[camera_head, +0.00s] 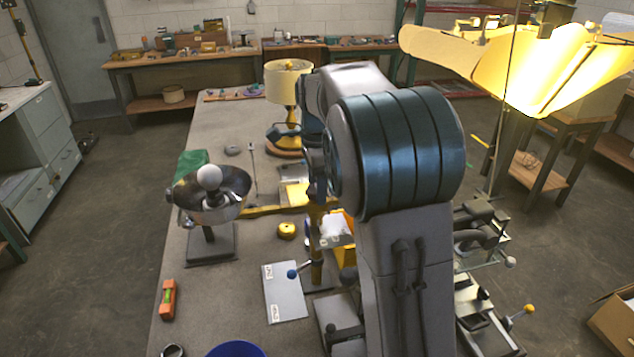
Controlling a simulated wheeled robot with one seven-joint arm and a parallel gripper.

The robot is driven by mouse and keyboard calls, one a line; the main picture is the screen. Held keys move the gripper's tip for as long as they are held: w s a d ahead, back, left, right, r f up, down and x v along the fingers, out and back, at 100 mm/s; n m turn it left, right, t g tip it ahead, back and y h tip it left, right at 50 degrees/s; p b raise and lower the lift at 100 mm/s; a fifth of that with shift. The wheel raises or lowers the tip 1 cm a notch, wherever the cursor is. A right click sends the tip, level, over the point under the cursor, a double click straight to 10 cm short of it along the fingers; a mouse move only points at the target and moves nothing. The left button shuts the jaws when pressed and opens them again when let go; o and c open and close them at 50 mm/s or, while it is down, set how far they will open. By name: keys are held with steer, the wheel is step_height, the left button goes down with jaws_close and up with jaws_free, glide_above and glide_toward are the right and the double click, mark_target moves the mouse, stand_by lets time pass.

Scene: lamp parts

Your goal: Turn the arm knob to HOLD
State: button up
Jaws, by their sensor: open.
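A small blue ball knob (292,274) on a short lever shows at the left of a yellow upright post (316,268), in front of my arm. Beside it on the bench lies a light grey plate (283,292) with two small white labels, one near its far end and one near its near end. Their lettering is too small to read surely, so I cannot tell which mark the lever points to. My gripper's fingers are not visible; my own arm covers the middle of the view and hides much of the stand around the post.
The grey bench (240,120) holds a metal bowl with a white bulb (210,188), a lit-shade table lamp (288,85), a yellow round part (287,230), an orange level (168,299) and a blue bowl (236,350). A large glowing lampshade (545,70) hangs at right.

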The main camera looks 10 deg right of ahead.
step_height(320, 180, up, 14)
stand_by(0.6)
steer(key=shift+s+f, duration=0.1)
steer(key=s+f+n+t, duration=0.1)
steer(key=s+f+n, duration=0.4)
steer(key=s, duration=0.3)
steer(key=s+f+n+t, duration=0.1)
steer(key=s+f+n, duration=0.5)
steer(key=s, duration=0.3)
steer(key=s+f+n+t+b, duration=0.1)
steer(key=s+f+n, duration=0.4)
steer(key=s+n, duration=0.2)
steer(key=shift+s+f+t, duration=0.2)
steer(key=shift+s+t, duration=0.2)
steer(key=shift+s, duration=0.75)
